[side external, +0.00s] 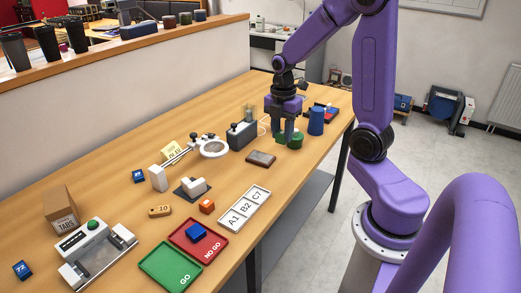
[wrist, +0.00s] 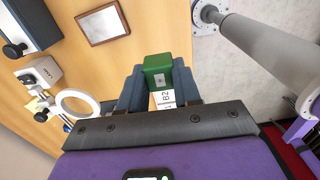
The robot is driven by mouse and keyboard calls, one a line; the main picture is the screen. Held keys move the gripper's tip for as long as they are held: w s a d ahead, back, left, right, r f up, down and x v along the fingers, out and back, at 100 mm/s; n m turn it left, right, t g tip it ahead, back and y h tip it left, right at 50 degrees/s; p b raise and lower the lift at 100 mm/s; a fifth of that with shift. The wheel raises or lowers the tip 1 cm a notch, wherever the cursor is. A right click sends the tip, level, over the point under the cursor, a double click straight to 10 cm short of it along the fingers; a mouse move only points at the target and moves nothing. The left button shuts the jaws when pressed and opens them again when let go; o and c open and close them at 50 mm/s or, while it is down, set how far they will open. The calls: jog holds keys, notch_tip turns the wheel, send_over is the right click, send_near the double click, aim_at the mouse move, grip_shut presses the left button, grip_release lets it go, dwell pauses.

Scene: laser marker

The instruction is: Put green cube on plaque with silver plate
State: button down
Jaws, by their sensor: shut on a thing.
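My gripper (side external: 286,137) is over the far right part of the table. In the wrist view my gripper (wrist: 158,88) is shut on the green cube (wrist: 158,63), which sits between the fingertips and has a small pale mark on its face. The plaque (side external: 260,158) is a dark-framed rectangle with a silver-grey plate, lying flat on the table, left of and nearer the camera than my gripper. It also shows at the top left of the wrist view (wrist: 103,23), apart from the cube. In the side view my fingers partly hide the cube.
A dark box (side external: 241,135) and a magnifier (side external: 214,148) stand to the left. A white A1 B2 C7 tray (side external: 244,208) and red NO GO tray (side external: 211,247) lie nearer.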

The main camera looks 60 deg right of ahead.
jog(key=w+d+f, duration=0.2)
jog(key=w+f, duration=0.1)
jog(key=w, duration=0.3)
send_over(261, 157)
notch_tip(261, 157, down, 5)
jog(key=shift+f, duration=0.1)
jog(key=shift+w+f, duration=0.15)
jog(key=shift+f, duration=1.55)
jog(key=shift+f, duration=0.1)
jog(key=c, duration=0.8)
grip_release()
